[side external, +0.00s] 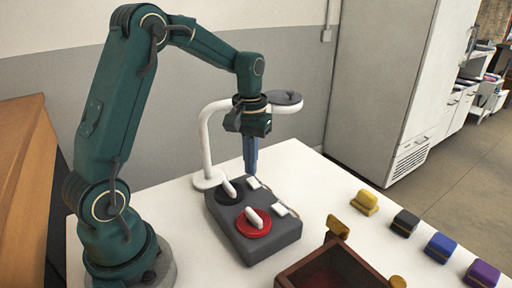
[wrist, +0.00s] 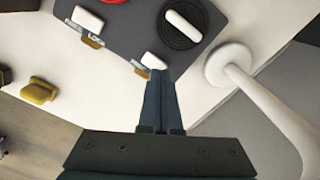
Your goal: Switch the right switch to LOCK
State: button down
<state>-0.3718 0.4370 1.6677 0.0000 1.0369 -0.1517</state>
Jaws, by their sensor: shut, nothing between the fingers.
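A dark grey switch box (side external: 228,229) lies on the white table with two round dials. The black dial (side external: 237,197) is at the far end and the red dial (side external: 254,231) at the near end. Each has a white lever, and the levers look roughly parallel. My gripper (side external: 251,172) is shut and empty, pointing down beside the black dial. The red dial is mostly cut off there.
A white curved lamp (side external: 207,140) stands behind the box, its arm near my gripper. A brown open box (side external: 330,268) is in front. Yellow (side external: 365,203), black (side external: 405,222), blue (side external: 440,247) and purple (side external: 482,274) blocks line the right side. Table space between is clear.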

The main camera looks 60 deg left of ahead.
aim_at(252, 179)
jog(key=shift+f, duration=0.9)
dwell(0.7)
jog(key=shift+r, duration=3.55)
jog(key=shift+d, duration=0.1)
jog(key=s+d+r+m+t, duration=0.3)
jog(key=s+d+r, duration=0.3)
jog(key=d+r, duration=0.1)
jog(key=s+d+f+m+t, duration=0.2)
jog(key=s+d+f+m, duration=0.1)
jog(key=s, duration=0.4)
jog(key=shift+d+f+t, duration=0.3)
jog(key=shift+d+f, duration=0.1)
jog(key=shift+f, duration=0.3)
